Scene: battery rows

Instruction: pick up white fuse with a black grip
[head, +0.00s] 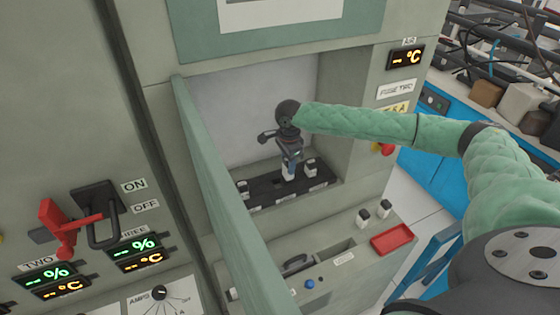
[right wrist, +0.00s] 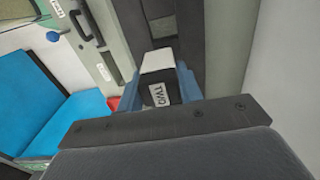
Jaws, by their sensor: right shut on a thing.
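My right gripper (head: 291,163) reaches into the recess of the cabinet and points down at the black fuse rack (head: 268,194). In the right wrist view its blue fingers (right wrist: 160,90) are shut on the black grip of a white fuse (right wrist: 157,62) with a label reading TWO. In the head view this fuse (head: 289,171) is mostly hidden by the gripper. It is at the middle of the rack; I cannot tell whether it is seated or lifted. My left gripper is not in view.
A green open door (head: 225,190) stands left of the recess. A red lever (head: 57,228) is at the left.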

